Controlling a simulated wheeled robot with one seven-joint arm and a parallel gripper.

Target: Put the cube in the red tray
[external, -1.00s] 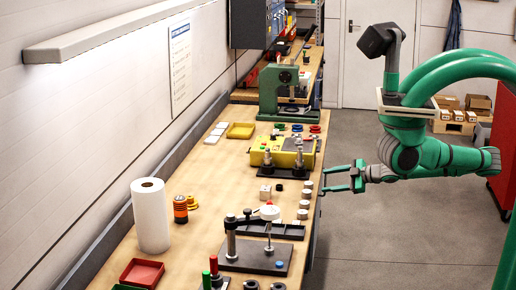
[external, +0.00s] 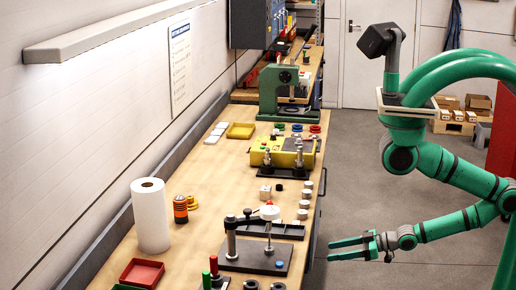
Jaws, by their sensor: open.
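The red tray (external: 142,273) lies at the near left of the wooden workbench, and no cube shows in it.
A paper towel roll (external: 151,216) stands behind the red tray. A black clamp fixture (external: 252,258) and a dark rack (external: 285,231) lie between my gripper and the tray. A yellow fixture (external: 282,152) is farther back.

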